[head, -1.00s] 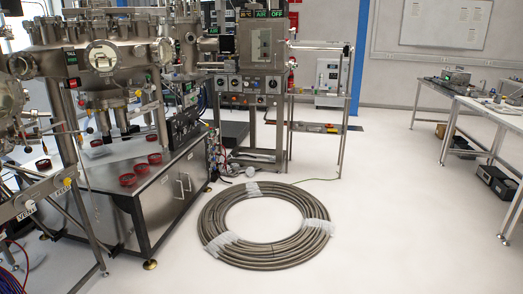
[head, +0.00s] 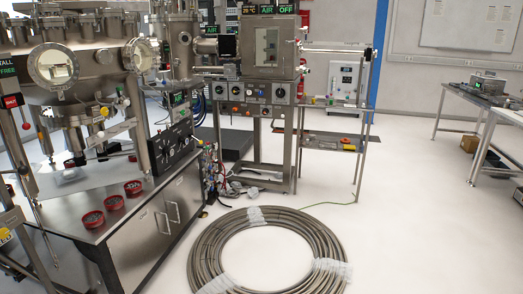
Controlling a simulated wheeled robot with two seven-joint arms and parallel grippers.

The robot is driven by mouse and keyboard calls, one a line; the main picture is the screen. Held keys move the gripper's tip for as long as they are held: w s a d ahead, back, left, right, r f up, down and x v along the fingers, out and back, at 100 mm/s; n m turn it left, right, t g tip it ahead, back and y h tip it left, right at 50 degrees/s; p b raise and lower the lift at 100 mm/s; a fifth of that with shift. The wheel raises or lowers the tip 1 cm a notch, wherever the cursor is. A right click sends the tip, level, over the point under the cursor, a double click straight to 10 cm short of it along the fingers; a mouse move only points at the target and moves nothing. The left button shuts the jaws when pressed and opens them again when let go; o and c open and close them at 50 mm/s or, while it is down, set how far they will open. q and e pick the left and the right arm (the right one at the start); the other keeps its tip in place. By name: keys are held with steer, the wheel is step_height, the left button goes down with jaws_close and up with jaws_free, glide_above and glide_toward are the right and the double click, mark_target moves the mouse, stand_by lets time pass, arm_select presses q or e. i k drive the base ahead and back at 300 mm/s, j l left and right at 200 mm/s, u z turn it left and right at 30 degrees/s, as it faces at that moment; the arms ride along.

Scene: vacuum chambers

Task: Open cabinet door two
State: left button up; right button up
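A low steel cabinet (head: 133,249) stands at the left under the vacuum chamber. Its right-hand side has two doors facing the floor area, with two upright handles close together, a nearer handle (head: 162,222) and a farther handle (head: 174,211). Both doors look shut. I cannot read any number on them, so I cannot tell which is door two. Neither of my grippers is in view.
A large coil of grey hose (head: 268,252) lies on the floor right of the cabinet, close to it. Red ring parts (head: 133,187) sit on the cabinet top. A wheeled frame (head: 335,140) stands behind. The floor (head: 410,215) at right is clear.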

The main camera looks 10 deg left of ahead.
mark_target(182, 196)
steer(key=i, duration=1.45)
steer(key=i+u, duration=0.15)
steer(key=i, duration=0.55)
steer(key=i+l+u, duration=0.15)
steer(key=i, duration=0.55)
steer(key=i+l+u, duration=0.25)
steer(key=i+u, duration=0.15)
steer(key=i+l+u, duration=0.35)
steer(key=i+l, duration=0.05)
steer(key=i, duration=0.15)
